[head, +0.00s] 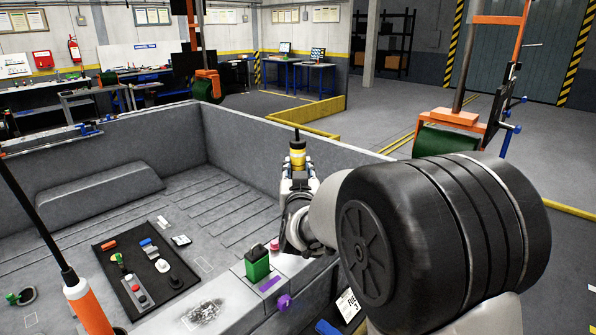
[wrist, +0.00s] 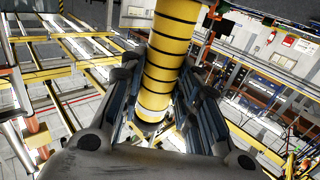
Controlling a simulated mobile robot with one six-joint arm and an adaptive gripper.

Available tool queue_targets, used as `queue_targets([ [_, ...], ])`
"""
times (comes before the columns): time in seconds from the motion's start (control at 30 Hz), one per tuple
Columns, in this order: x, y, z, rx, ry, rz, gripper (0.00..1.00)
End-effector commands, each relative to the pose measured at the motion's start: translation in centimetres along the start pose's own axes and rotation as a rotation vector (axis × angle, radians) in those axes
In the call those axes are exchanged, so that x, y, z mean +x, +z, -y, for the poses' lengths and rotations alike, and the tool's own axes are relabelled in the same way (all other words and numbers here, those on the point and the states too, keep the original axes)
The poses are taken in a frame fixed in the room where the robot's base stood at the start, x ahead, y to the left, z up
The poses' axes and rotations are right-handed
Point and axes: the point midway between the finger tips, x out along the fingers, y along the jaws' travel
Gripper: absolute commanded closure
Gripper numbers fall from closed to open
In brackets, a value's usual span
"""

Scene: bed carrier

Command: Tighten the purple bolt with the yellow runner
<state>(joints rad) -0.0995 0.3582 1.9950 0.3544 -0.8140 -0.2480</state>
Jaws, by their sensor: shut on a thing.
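My gripper (head: 298,172) points upward above the right wall of the truck bed and is shut on the yellow runner (head: 297,156). The runner stands about upright in the jaws, with a thin dark tip at its top. In the wrist view the runner (wrist: 171,40) is a yellow cylinder with black bands, clasped between the two fingers (wrist: 163,88). The purple bolt (head: 284,301) sticks out of the near side of the bed wall, below my gripper and a little left, well apart from the runner. The bolt does not show in the wrist view.
A green box (head: 257,266) stands on the bed wall beside a flat purple patch (head: 270,283) and a pink knob (head: 274,245). A black mat (head: 112,264) with several small parts lies in the bed. An orange-and-black pole (head: 90,310) rises at the left. Open floor lies behind.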

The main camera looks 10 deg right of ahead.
Motion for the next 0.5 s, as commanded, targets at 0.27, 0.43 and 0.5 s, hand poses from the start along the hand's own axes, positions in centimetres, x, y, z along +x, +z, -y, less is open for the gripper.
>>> queue_targets([
  [0.27, 0.03, -0.13, 0.0, 0.001, 0.0, -0.009, 1.0],
  [0.43, 0.03, 0.14, 0.0, 0.001, 0.0, -0.009, 1.0],
  [0.5, 0.03, 0.24, 0.0, 0.001, 0.0, -0.009, 1.0],
])
